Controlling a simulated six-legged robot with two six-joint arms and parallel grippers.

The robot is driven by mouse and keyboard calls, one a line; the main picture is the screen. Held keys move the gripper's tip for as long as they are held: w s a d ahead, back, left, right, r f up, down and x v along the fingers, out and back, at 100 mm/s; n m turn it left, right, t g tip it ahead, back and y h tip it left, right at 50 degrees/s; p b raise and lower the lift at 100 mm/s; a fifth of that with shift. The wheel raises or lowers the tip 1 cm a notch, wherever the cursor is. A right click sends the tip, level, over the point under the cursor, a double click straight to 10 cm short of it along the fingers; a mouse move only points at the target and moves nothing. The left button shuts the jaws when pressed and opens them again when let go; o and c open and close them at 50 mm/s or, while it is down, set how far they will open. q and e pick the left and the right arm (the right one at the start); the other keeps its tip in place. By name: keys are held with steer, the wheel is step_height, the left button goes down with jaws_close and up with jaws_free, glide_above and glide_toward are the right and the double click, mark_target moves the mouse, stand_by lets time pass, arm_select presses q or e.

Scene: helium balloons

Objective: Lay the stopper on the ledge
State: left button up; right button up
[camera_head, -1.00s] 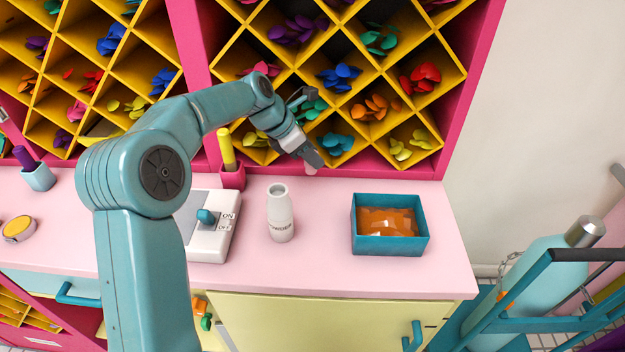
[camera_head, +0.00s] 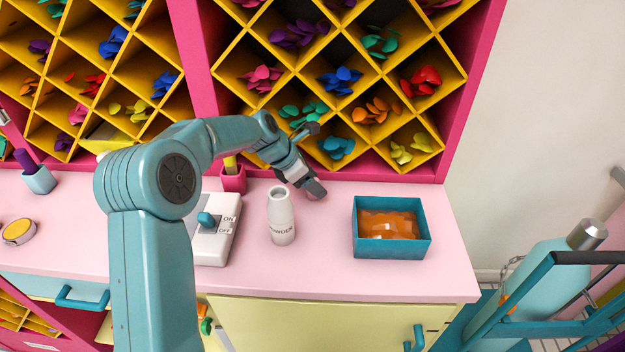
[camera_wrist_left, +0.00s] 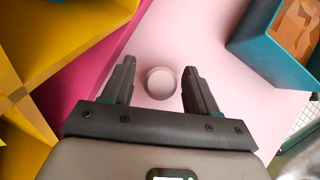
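The stopper (camera_wrist_left: 161,83) looks like a small pale pink disc with a raised rim in the left wrist view. It lies between the two fingers of my left gripper (camera_wrist_left: 160,88), with a gap on either side. The gripper is open. In the head view my left gripper (camera_head: 316,191) points down at the pink ledge (camera_head: 338,207) in front of the pigeonhole rack, and it hides most or all of the stopper. The stopper appears to rest on the ledge, though its underside is hidden. My right gripper is not in view.
A white bottle (camera_head: 281,217) stands left of the gripper, and a teal box (camera_head: 391,252) holding orange pieces is to the right. A switch box (camera_head: 212,243) and pink pen cup (camera_head: 233,180) are farther left. The rack (camera_head: 320,75) rises close behind.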

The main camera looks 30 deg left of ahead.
arm_select(q)
steer(key=shift+r, duration=0.3)
steer(key=v, duration=1.2)
steer(key=shift+a+f, duration=0.1)
steer(key=shift+f, duration=0.05)
